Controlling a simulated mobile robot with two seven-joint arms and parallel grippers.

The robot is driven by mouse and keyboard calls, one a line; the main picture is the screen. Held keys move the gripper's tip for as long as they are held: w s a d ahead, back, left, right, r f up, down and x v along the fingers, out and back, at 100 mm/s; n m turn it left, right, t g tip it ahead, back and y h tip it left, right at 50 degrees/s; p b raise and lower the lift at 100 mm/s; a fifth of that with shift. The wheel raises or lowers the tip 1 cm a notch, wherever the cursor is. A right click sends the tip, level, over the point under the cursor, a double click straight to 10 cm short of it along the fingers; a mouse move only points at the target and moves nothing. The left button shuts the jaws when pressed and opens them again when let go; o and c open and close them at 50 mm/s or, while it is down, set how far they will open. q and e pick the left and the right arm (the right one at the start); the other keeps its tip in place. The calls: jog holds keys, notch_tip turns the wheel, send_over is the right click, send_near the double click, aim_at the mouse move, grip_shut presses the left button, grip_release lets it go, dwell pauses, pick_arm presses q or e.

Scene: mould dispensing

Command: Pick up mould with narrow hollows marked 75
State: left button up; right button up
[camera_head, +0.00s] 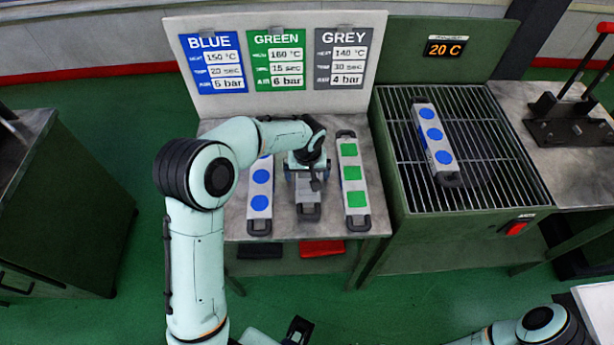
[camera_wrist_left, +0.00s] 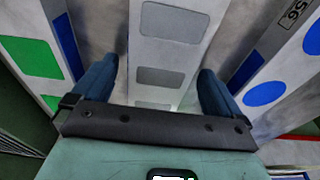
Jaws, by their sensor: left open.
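A mould with grey rectangular hollows (camera_head: 308,197) lies on the table, its near handle showing and its far part hidden by my arm. My left gripper (camera_head: 306,172) is above it, open. In the left wrist view the blue fingers (camera_wrist_left: 155,90) stand on either side of the grey mould (camera_wrist_left: 168,76), with gaps to it. I cannot see a 75 mark in either view. A mould with blue circles (camera_head: 261,186) lies to its left; it shows 56 in the left wrist view (camera_wrist_left: 297,12).
A mould with green squares (camera_head: 353,174) lies close on the right. Another blue-circle mould (camera_head: 432,134) rests on the metal grate (camera_head: 490,165) by a 20 C display (camera_head: 445,46). A sign board (camera_head: 276,58) stands behind the table. A hand press (camera_head: 570,105) is at far right.

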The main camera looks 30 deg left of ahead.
pick_arm(q)
jog(key=c, duration=1.3)
jog(key=shift+c, duration=0.8)
jog(key=shift+r, duration=0.15)
